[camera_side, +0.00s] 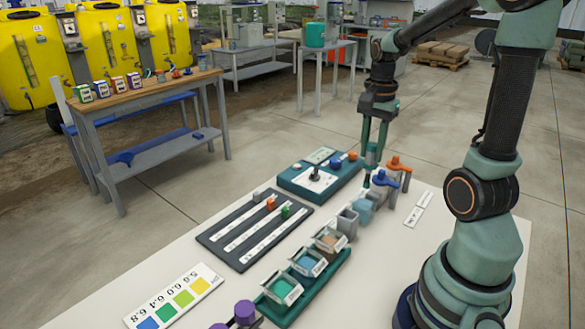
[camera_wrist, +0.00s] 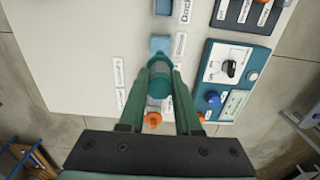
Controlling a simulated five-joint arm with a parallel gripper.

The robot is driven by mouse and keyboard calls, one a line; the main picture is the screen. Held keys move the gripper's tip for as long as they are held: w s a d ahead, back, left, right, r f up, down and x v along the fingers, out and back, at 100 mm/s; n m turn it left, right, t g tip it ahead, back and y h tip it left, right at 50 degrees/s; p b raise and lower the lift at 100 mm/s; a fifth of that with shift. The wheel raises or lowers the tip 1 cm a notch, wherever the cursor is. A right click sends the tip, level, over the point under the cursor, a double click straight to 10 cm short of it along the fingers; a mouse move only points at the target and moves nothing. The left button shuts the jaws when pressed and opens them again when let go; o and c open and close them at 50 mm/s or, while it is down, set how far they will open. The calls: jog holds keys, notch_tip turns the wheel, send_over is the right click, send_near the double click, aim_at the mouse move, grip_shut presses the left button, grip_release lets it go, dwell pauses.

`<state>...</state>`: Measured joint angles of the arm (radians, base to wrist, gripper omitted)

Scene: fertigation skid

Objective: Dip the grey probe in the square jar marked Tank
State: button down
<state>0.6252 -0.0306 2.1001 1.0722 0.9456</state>
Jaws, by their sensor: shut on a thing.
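In the wrist view my gripper (camera_wrist: 160,85) is shut on a slim thing, seemingly the grey probe (camera_wrist: 158,62), mostly hidden by the fingers. In the side view its dark tip (camera_side: 367,181) shows below the fingers, above the row of square cups and apart from the jars. Three labelled square jars stand in a green tray (camera_side: 342,262): a green one (camera_side: 282,290), a blue one (camera_side: 307,264) and a brownish one (camera_side: 330,239). I cannot read which is marked Tank.
A grey cup (camera_side: 347,222) and a pale blue cup (camera_side: 362,209) stand behind the jars. Orange (camera_side: 399,164) and blue (camera_side: 386,180) handled things stand close right of my gripper. A teal box with a knob (camera_side: 314,175) and a dark slotted board (camera_side: 252,230) lie left.

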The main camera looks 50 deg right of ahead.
jog(key=shift+a, duration=0.1)
jog(key=shift+w+a, duration=0.2)
jog(key=shift+a, duration=0.1)
jog(key=a+n, duration=0.6)
jog(key=a, duration=1.8)
notch_tip(320, 180, down, 9)
jog(key=shift+s+d+r, duration=0.15)
jog(key=shift+s+r, duration=0.05)
dwell(1.7)
notch_tip(320, 180, up, 9)
jog(key=shift+f, duration=0.2)
dwell(0.8)
dwell(0.7)
